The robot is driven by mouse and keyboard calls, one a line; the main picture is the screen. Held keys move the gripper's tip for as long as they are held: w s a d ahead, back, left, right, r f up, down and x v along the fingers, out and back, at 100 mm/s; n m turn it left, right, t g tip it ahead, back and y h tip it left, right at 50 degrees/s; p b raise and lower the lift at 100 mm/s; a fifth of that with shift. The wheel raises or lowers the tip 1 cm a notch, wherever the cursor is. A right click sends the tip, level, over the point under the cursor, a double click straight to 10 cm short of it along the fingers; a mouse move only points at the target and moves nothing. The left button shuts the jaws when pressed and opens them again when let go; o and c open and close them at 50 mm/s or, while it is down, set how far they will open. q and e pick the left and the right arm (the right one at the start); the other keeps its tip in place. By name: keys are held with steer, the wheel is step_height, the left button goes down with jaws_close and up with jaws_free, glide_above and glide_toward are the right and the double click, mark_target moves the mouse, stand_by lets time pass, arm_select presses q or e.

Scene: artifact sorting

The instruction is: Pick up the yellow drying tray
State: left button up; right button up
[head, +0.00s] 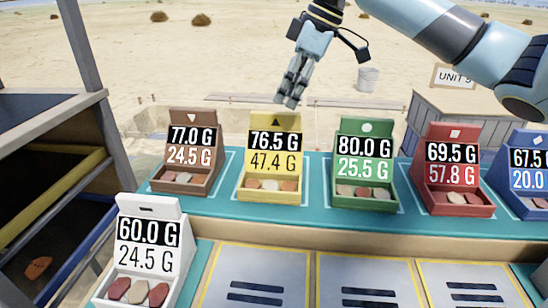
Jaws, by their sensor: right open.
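On the left, a dark rack holds a tray with a yellow front rail (52,194), which I take to be the yellow drying tray; its inside is dark and partly out of frame. A yellow box (271,197) with a black triangle and the figures 76.5 G and 47.4 G stands on the teal shelf, with several small pieces in it. My right gripper (287,98) is open and empty, pointing down just above the yellow box in the picture, far from the rack. My left gripper is out of view.
Brown (186,188), green (363,201), red (456,205) and blue (522,206) boxes share the teal shelf (315,210). A white box (134,285) stands front left. Below the yellow rail is a blue rail (50,262) with a reddish piece (38,267) nearby. A wooden crate (455,112) stands behind.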

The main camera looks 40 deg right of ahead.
mark_target(278, 113)
steer(key=x, duration=0.6)
steer(key=shift+w+d+f+b, duration=0.1)
steer(key=shift+w+d+b, duration=0.1)
steer(key=shift+w+b, duration=0.2)
steer(key=shift+f, duration=0.1)
steer(key=shift+f+p, duration=0.25)
steer(key=shift+p, duration=0.15)
jaws_close()
stand_by(0.4)
